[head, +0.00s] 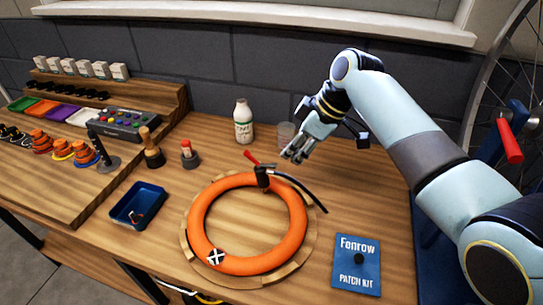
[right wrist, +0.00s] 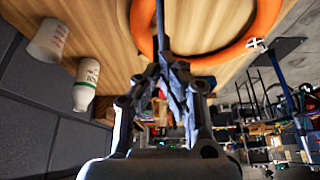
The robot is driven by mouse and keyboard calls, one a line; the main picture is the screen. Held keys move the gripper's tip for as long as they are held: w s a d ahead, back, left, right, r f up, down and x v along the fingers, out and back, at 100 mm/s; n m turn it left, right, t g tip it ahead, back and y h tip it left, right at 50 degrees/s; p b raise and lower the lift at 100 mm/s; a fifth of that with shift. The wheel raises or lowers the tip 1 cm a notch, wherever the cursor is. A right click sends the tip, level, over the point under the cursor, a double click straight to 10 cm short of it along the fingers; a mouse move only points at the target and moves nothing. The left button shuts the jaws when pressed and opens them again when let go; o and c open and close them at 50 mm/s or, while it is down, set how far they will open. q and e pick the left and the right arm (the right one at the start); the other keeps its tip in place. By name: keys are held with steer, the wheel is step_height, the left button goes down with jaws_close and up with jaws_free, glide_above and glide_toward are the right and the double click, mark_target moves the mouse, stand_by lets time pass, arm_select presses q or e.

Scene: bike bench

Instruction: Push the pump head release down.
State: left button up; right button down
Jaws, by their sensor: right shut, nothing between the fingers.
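The black pump head (head: 262,180) stands on the far side of the orange inner tube (head: 297,235). Its red release lever (head: 252,157) sticks up and to the left, tilted. A black hose (head: 308,192) runs from the head to the right, over the tube. My right gripper (head: 290,156) is shut and empty, above and to the right of the pump head, apparently apart from it. In the right wrist view its closed fingers (right wrist: 164,58) point at the tube (right wrist: 228,55), and I cannot make out the lever there. My left gripper is out of view.
A white bottle (head: 243,122) and a clear cup (head: 286,134) stand behind the tube, near my right gripper. A blue tray (head: 122,217) and two small upright tools are left. A blue patch kit (head: 357,280) lies front right.

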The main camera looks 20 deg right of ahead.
steer(key=v, duration=1)
steer(key=shift+r, duration=0.3)
steer(key=shift+s, duration=0.1)
